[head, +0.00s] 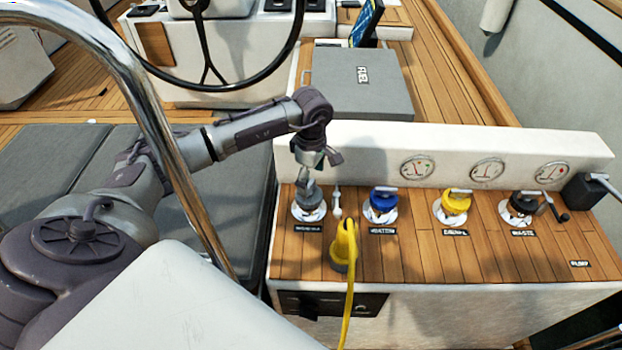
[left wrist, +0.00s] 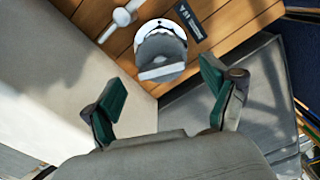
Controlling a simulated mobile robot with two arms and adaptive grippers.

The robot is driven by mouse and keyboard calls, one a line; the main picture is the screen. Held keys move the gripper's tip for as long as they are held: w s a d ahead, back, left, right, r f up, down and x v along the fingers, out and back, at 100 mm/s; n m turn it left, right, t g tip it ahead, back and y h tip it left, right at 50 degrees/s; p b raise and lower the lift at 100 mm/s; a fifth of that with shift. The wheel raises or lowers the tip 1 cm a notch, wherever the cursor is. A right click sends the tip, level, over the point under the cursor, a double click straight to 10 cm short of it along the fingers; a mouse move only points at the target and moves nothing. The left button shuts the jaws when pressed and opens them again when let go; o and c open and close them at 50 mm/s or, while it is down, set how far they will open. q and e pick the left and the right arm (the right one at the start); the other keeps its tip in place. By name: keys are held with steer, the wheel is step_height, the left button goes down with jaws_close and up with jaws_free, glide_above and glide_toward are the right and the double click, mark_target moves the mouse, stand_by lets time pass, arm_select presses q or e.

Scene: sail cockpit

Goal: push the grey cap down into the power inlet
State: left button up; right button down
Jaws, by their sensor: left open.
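The grey cap (head: 309,197) sits at the power inlet (head: 309,215), a pale round fitting at the left end of the wooden panel. The cap also shows in the left wrist view (left wrist: 161,48), with a raised grip bar and a bright ring (left wrist: 150,25) around its far side. How deep the cap sits cannot be told. My left gripper (head: 308,177) is above the cap, pointing down. In the left wrist view its green-padded fingers (left wrist: 163,78) are spread apart with nothing between them; the cap appears just beyond the fingertips. My right gripper is out of view.
A yellow plug (head: 343,248) with a yellow cable stands just right of the inlet, near a small white lever (head: 337,203). Blue (head: 383,201), yellow (head: 455,203) and black (head: 521,205) caps line the panel. A white gauge wall (head: 370,150) stands behind; a chrome rail (head: 165,135) crosses my arm.

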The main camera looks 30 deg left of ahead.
mark_target(311, 193)
arm_select(q)
step_height(311, 193, up, 5)
steer(key=shift+f+p, duration=0.2)
steer(key=shift+p, duration=0.95)
